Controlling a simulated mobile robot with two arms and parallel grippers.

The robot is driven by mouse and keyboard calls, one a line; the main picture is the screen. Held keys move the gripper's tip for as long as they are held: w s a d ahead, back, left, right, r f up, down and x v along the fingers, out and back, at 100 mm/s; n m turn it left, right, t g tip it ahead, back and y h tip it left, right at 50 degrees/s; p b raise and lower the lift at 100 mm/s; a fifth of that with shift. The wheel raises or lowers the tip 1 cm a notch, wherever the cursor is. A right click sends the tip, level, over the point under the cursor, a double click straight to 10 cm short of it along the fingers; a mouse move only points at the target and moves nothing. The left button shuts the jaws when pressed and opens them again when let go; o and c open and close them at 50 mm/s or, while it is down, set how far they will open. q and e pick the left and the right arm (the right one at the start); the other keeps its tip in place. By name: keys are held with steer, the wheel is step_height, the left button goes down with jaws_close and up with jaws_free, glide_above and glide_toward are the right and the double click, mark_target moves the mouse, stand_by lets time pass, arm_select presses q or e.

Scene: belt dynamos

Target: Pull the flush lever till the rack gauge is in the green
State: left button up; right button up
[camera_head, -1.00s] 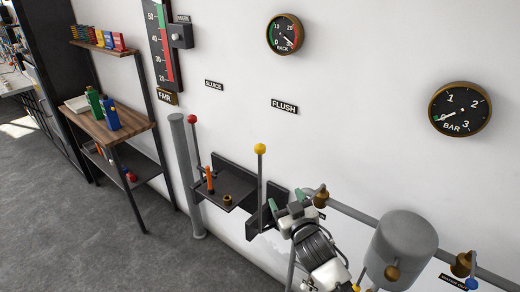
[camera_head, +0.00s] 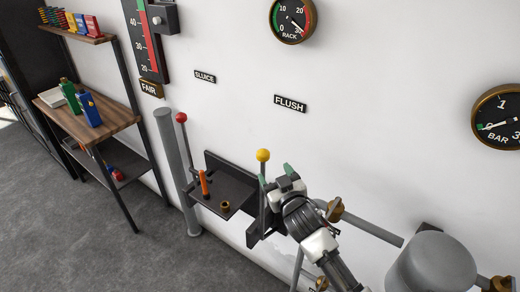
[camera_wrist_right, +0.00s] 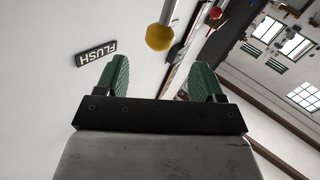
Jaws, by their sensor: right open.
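The flush lever is a thin upright rod with a yellow knob (camera_head: 263,155), below the FLUSH label (camera_head: 290,103). My right gripper (camera_head: 276,175) is open, its green fingertips just below and right of the knob in the head view. In the right wrist view, the yellow knob (camera_wrist_right: 159,38) shows beyond and between the open green fingers (camera_wrist_right: 160,68). I cannot tell whether a finger touches the rod. The rack gauge (camera_head: 291,20) is high on the wall; its needle points to the lower right, near 30. My left gripper is not in view.
A red-knobbed lever (camera_head: 181,118) stands left, below the SLUICE label (camera_head: 205,76). A dark shelf (camera_head: 225,190) with an orange handle (camera_head: 204,183) lies between the levers. A grey tank (camera_head: 432,262) and pipes are at right. A wooden rack (camera_head: 110,118) stands left.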

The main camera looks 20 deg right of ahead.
mark_target(265, 159)
steer(key=w, duration=0.1)
steer(key=w+r, duration=0.1)
steer(key=w, duration=0.1)
steer(key=shift+w+a+p, duration=0.15)
steer(key=shift+a+p, duration=0.05)
steer(key=shift+p, duration=0.2)
steer(key=w, duration=0.3)
steer(key=shift+w+a+f, duration=0.1)
steer(key=shift+f, duration=0.2)
steer(key=shift+w, duration=1.3)
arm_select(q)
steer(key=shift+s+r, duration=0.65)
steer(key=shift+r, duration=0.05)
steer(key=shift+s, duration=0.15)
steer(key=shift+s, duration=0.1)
arm_select(e)
steer(key=shift+c, duration=0.5)
